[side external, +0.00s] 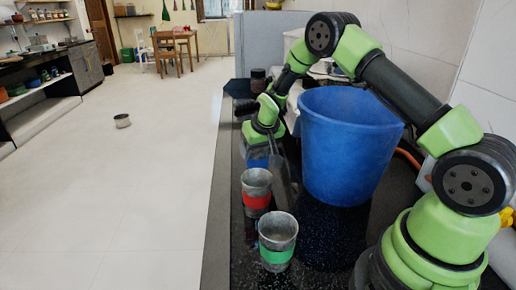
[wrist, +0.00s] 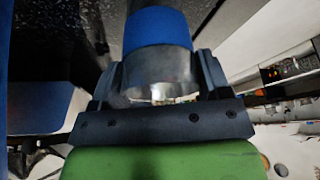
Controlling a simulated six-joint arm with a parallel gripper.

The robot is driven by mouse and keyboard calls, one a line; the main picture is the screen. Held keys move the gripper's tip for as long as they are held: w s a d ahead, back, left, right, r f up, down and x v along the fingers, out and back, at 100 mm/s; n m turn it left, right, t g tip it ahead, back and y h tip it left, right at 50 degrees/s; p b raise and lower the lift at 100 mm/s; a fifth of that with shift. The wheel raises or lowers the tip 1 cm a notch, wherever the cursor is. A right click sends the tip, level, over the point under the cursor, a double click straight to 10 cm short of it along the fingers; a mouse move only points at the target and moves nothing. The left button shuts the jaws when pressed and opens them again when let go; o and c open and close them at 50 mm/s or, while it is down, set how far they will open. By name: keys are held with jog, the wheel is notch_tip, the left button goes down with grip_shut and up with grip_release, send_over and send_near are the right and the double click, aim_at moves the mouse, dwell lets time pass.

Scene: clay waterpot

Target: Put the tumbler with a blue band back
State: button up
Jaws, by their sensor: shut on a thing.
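The tumbler with a blue band (side external: 258,163) is behind the red-banded tumbler in the side external view, mostly hidden by my gripper. My gripper (side external: 268,150) points down and is shut on it. In the wrist view the same tumbler (wrist: 160,66) sits between the two fingers, its grey metal part near the palm and its blue band farther out. Whether its base touches the counter is hidden. The tumbler with a red band (side external: 257,201) and the tumbler with a green band (side external: 276,258) stand upright nearer the camera, roughly in line with it.
A large blue bucket (side external: 347,150) stands on the dark counter (side external: 320,240) just right of the tumblers and my gripper. A small dark jar (side external: 258,80) is at the counter's far end. The counter's left edge drops to the floor, where a small pot (side external: 122,121) lies.

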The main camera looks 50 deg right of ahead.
jog(key=shift+f, duration=0.15)
jog(key=o, duration=0.9)
jog(key=shift+o, duration=0.2)
jog(key=v, duration=1.2)
jog(key=shift+r, duration=0.2)
